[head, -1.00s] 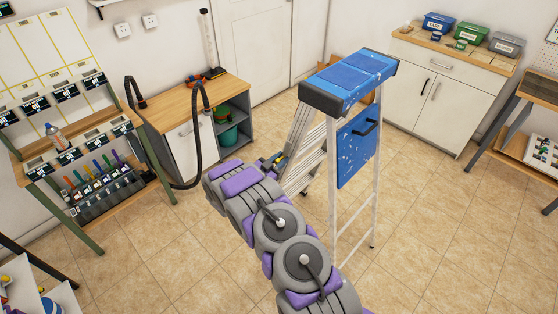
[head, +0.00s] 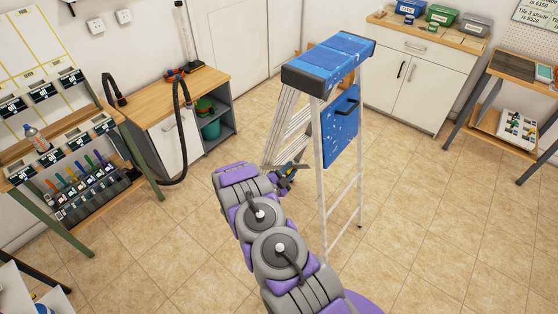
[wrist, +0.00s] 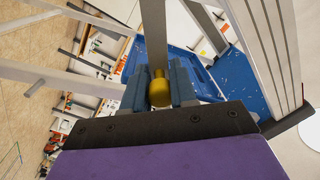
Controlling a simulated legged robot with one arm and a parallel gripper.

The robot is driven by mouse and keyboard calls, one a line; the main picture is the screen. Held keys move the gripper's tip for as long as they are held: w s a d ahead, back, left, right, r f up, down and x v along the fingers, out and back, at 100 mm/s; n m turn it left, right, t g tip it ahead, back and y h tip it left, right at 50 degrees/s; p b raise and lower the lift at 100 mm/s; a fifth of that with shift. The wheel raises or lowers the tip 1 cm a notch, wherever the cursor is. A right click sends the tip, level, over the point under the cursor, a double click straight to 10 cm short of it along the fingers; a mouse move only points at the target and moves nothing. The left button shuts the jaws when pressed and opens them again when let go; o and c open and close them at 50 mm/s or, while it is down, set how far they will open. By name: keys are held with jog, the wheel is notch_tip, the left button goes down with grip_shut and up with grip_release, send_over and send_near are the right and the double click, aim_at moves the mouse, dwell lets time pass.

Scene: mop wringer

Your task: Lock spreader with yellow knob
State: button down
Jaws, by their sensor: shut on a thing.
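The stepladder has a blue top (head: 330,62), silver legs and a blue platform (head: 340,127) tilted steeply between them. It stands upright just beyond my arm in the head view. In the wrist view the yellow knob (wrist: 159,92) sits between the dark blue fingers of my gripper (wrist: 159,88), which is shut on it. A metal bar (wrist: 155,35) runs up from the knob. The blue platform (wrist: 235,75) shows behind the fingers. In the head view my gripper (head: 288,173) is beside the ladder's left legs; the knob cannot be made out clearly there.
A workbench with a black hose (head: 183,130) stands behind, left of the ladder. A bottle-and-tool rack (head: 85,185) is at far left. A white cabinet (head: 415,75) with bins is at back right, and a wooden shelf (head: 510,110) at right. The tiled floor is clear on the right.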

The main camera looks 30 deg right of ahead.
jog(key=s+d+f+m+b, duration=0.1)
jog(key=s+f+m+b, duration=0.3)
jog(key=f+m, duration=0.4)
jog(key=shift+s+d+f, duration=0.15)
jog(key=shift+d+f, duration=0.05)
jog(key=shift+f, duration=2.5)
jog(key=c, duration=0.9)
grip_release()
jog(key=shift+c, duration=0.2)
jog(key=p+v, duration=0.2)
jog(key=v, duration=1.5)
jog(key=shift+a+f+p, duration=0.25)
jog(key=shift+p, duration=0.05)
